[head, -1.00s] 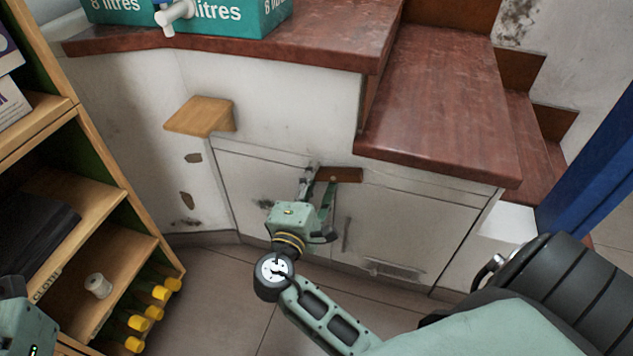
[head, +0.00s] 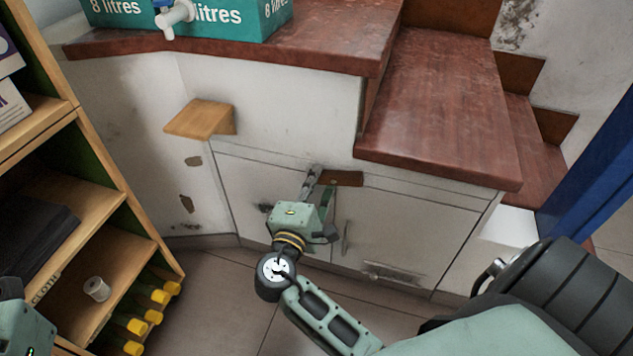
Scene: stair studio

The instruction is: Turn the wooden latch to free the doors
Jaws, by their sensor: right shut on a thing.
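The wooden latch (head: 345,179) is a short dark brown bar lying about level across the top of the two white cupboard doors. The left door (head: 245,185) and right door (head: 405,232) look closed. My right gripper (head: 318,178) is at the latch's left end, with its fingers shut on it. The gripper body hides part of the left door and the fingertips partly cover the latch end. Only a piece of my left arm (head: 22,325) shows at the lower left edge; its gripper fingers are out of view.
A reddish-brown stair tread (head: 440,110) overhangs the right door. A small wooden ledge (head: 203,119) juts from the wall at left. A wooden shelf unit (head: 125,205) with yellow-capped bottles stands at left. A teal box (head: 235,18) sits on the upper step. Floor before the doors is clear.

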